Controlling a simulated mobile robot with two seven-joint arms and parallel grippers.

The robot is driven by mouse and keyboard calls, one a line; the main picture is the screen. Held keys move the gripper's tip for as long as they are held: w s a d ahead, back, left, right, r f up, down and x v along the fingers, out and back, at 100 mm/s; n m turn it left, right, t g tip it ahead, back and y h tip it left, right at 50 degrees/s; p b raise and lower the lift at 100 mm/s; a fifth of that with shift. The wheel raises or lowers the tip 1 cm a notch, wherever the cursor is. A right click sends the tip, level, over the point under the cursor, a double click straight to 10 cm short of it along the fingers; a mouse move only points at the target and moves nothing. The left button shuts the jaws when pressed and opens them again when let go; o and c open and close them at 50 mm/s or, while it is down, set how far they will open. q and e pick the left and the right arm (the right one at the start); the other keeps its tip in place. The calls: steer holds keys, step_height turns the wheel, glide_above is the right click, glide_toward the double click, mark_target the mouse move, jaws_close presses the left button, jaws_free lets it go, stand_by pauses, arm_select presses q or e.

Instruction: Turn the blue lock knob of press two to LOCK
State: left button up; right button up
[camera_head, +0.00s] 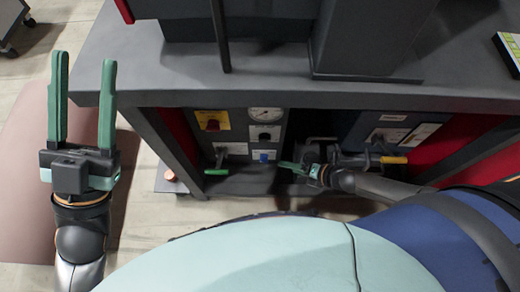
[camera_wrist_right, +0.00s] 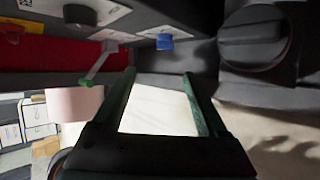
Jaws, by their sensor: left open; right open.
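The blue lock knob (camera_head: 263,156) sits on a small white plate low on the dark front panel under the worktop. It also shows in the right wrist view (camera_wrist_right: 165,42), just beyond my right fingertips and apart from them. My right gripper (camera_head: 300,168) is low in front of the panel, to the right of the knob. In the right wrist view its green jaws (camera_wrist_right: 159,78) are open with nothing between them. The knob's plate lettering is too small to read. My left gripper (camera_head: 82,90) is open and empty, left of the worktop, over the floor.
A lever with a green handle (camera_head: 216,165) projects left of the knob. A lever with a yellow handle (camera_head: 393,160) is to the right. The worktop (camera_head: 270,92) overhangs the panel.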

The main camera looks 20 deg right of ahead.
mark_target(265, 162)
steer(key=shift+n, duration=0.4)
steer(key=b+x, duration=0.2)
steer(key=x, duration=0.2)
steer(key=b+x, duration=0.2)
steer(key=x, duration=0.2)
steer(key=d+b+x, duration=0.1)
steer(key=b+x, duration=0.1)
steer(key=x, duration=0.2)
steer(key=shift+f, duration=0.35)
arm_select(q)
step_height(265, 162, down, 8)
steer(key=d+m+b, duration=0.1)
steer(key=shift+w+r+g+h, duration=0.15)
steer(key=shift+r+g+h, duration=0.15)
steer(key=shift+g, duration=0.1)
arm_select(e)
steer(key=shift+w+a+f, duration=0.35)
steer(key=shift+w+a, duration=0.05)
jaws_close()
